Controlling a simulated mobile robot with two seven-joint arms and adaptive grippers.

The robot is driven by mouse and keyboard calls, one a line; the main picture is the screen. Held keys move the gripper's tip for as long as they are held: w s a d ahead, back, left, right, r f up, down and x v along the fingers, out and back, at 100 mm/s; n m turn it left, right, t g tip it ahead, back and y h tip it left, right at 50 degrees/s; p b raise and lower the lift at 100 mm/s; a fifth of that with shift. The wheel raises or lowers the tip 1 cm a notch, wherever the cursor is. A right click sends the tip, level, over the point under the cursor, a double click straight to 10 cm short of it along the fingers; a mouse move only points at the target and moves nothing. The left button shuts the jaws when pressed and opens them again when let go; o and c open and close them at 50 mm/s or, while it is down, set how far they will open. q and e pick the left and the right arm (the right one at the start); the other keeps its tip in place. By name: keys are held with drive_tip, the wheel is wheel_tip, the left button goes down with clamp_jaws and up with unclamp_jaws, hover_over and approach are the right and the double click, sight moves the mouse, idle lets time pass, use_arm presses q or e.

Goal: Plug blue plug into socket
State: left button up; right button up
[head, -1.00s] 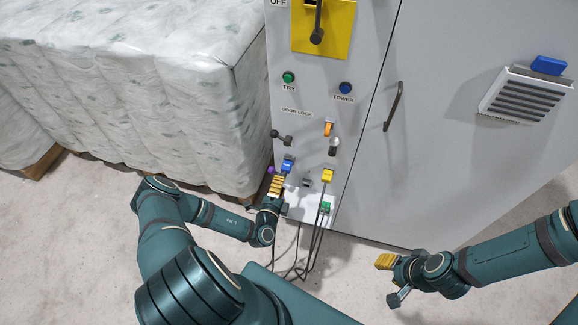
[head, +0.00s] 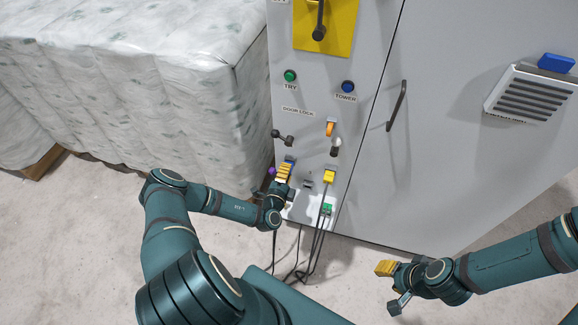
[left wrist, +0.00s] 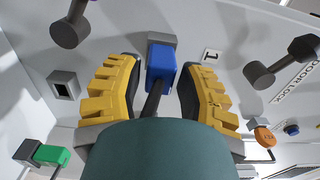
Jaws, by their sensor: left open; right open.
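The blue plug (left wrist: 160,60) sits at a grey fitting (left wrist: 166,38) on the panel, its dark cable running back towards my wrist. My left gripper (left wrist: 164,80) is open, with one yellow finger on each side of the plug; a gap shows beside the plug. In the head view my left gripper (head: 284,170) mostly covers the blue plug (head: 291,160). An empty grey socket with a dark opening (left wrist: 62,86) is left of the fingers in the left wrist view; it also shows in the head view (head: 308,184). My right gripper (head: 385,268) is open and empty above the floor.
A yellow plug (head: 329,176), a green plug (head: 327,209) and a purple part (head: 271,171) are close by, with cables hanging below. A wrapped mattress stack (head: 190,100) stands left of the cabinet.

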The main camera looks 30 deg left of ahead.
use_arm(q)
clamp_jaws()
drive_tip(key=shift+s, duration=0.2)
drive_tip(key=shift+p+v, duration=0.8)
drive_tip(key=shift+v, duration=0.8)
